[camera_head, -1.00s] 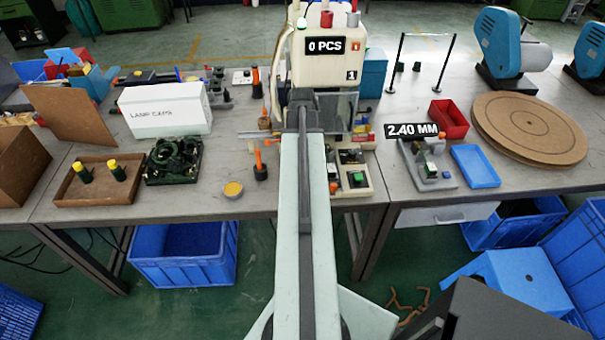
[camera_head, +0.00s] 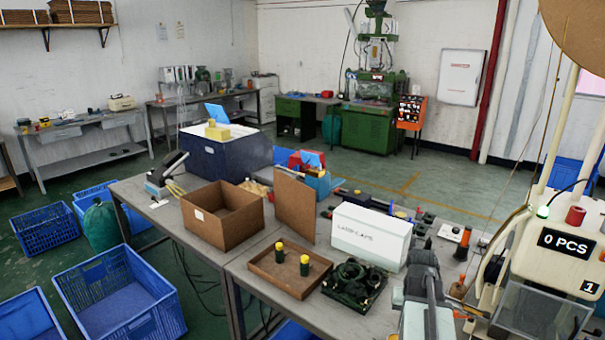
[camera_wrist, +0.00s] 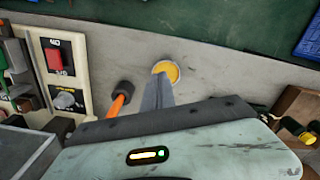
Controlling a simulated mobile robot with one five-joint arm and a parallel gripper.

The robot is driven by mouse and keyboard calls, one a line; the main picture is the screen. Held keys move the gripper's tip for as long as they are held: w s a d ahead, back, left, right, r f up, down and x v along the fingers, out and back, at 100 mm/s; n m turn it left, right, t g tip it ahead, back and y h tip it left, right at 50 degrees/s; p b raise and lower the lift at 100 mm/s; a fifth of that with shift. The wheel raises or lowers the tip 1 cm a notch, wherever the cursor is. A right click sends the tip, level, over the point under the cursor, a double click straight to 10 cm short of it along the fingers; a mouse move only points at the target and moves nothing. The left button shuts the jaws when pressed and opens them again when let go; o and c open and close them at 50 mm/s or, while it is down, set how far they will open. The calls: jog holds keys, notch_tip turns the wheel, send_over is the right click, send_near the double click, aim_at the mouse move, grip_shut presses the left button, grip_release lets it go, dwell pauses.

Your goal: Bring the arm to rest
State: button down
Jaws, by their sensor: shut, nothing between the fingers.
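My gripper (camera_wrist: 158,84) shows in the wrist view as a narrow grey pair of fingers, shut together with nothing between them. Its tips overlap the lower edge of a small round tin with yellow contents (camera_wrist: 167,69). I cannot tell the height of the tips above the bench. In the head view part of my arm (camera_head: 425,290) reaches in at the lower right, beside the white lamp caps box (camera_head: 368,236). The fingertips cannot be made out there.
An orange-handled tool (camera_wrist: 121,100) stands left of my fingers. A control panel with a red switch (camera_wrist: 54,60) is at the far left. In the head view, a wooden tray (camera_head: 270,278) holds two yellow-capped pieces, next to a dark green fixture (camera_head: 352,283). The counter machine (camera_head: 560,225) stands right.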

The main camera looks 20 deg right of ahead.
jog(key=w+a+n, duration=0.2)
jog(key=a+n, duration=0.1)
jog(key=a, duration=1.3)
jog(key=w+a+n, duration=0.3)
jog(key=a, duration=1.3)
jog(key=shift+w+a, duration=0.15)
jog(key=shift+a, duration=0.25)
